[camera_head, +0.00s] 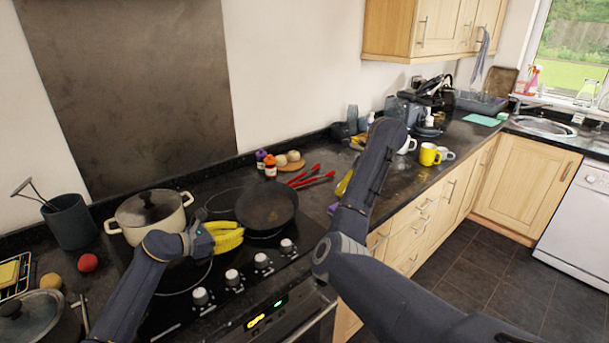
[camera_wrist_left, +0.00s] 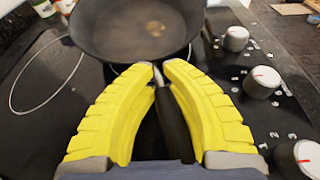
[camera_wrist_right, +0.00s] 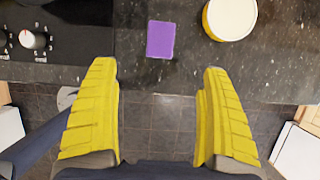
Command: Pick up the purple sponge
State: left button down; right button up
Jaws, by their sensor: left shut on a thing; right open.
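The purple sponge (camera_wrist_right: 160,39) lies flat on the dark counter near its front edge in the right wrist view. A small purple part of it (camera_head: 333,209) shows beside my right arm in the head view. My right gripper (camera_wrist_right: 160,80) is open and empty, its yellow fingers apart, with the sponge ahead of the gap between the tips. In the head view my right arm hides most of this gripper. My left gripper (camera_wrist_left: 158,70) is shut on the handle (camera_wrist_left: 172,120) of the dark frying pan (camera_wrist_left: 130,28), which is on the hob.
A round yellow-sided container (camera_wrist_right: 229,18) stands right of the sponge. A cream pot (camera_head: 150,214) stands left of the pan. Red-handled utensils (camera_head: 312,179), bottles and a yellow mug (camera_head: 429,154) are along the counter. Hob knobs (camera_head: 232,276) line the front.

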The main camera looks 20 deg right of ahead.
jog(key=w+a+m+g+h, duration=0.2)
jog(key=w+a+m+h, duration=0.15)
jog(key=a+m, duration=0.5)
jog(key=shift+w+d+f+m+g+h, duration=0.2)
jog(key=shift+w+d+f+m+h, duration=0.15)
jog(key=shift+d+f+m, duration=1.1)
jog(key=shift+w+d+f+m+g+h, duration=0.3)
jog(key=shift+d+f+m, duration=0.55)
jog(key=shift+f+m, duration=1.15)
jog(key=shift+w+d+f+m+g+h, duration=0.1)
jog(key=shift+w+d+f+m+h, duration=0.25)
jog(key=shift+d+f+m, duration=1.4)
jog(key=shift+a+f+n, duration=0.45)
jog(key=shift+a, duration=0.15)
